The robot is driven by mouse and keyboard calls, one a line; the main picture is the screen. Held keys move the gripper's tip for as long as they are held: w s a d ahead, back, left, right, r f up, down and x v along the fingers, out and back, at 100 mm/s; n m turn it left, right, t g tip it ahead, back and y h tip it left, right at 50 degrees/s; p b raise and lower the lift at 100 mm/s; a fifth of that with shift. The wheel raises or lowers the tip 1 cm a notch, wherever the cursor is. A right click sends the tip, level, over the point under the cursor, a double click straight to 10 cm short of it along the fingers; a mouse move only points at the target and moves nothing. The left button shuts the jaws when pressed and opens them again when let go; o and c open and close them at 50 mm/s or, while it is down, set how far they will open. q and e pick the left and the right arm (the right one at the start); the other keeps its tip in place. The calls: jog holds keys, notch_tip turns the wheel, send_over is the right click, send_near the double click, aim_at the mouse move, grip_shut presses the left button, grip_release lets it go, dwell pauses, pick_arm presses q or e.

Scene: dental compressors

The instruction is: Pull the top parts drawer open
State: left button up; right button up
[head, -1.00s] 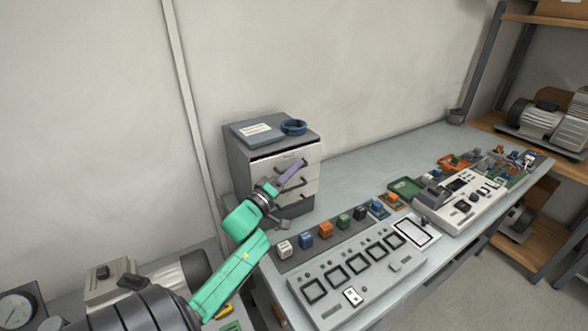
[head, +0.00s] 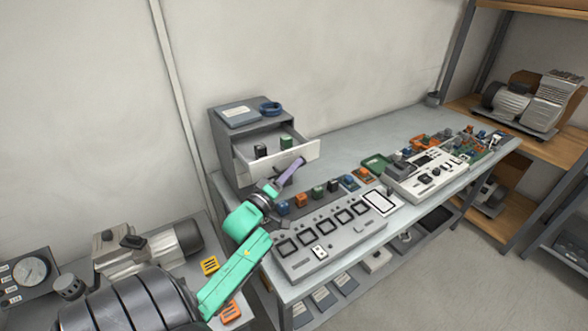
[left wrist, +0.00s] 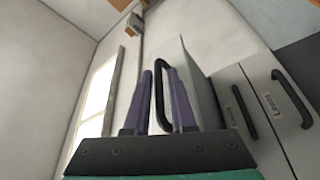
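The grey parts cabinet (head: 222,135) stands at the back left of the bench. Its top drawer (head: 300,157) is pulled out, and a black part (head: 260,151) and a green part (head: 286,143) show inside. My left gripper (head: 294,168) is at the drawer's front. In the left wrist view the black drawer handle (left wrist: 159,85) lies between the two purple fingers (left wrist: 160,98), which are closed around it. Lower drawers with black handles (left wrist: 290,98) show to the right there. My right gripper is not in view.
A row of coloured blocks (head: 318,192) and a grey panel with square frames (head: 318,245) stand close in front of the open drawer. A compressor (head: 150,250) is at left.

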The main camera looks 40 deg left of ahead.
pick_arm(q)
jog(key=b+v, duration=0.3)
jog(key=v, duration=1.1)
jog(key=shift+s+d+b, duration=0.25)
jog(key=shift+s+b, duration=0.1)
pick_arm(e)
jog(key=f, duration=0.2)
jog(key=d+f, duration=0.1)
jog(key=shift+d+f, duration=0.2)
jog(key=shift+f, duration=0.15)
pick_arm(q)
jog(key=shift+r, duration=0.1)
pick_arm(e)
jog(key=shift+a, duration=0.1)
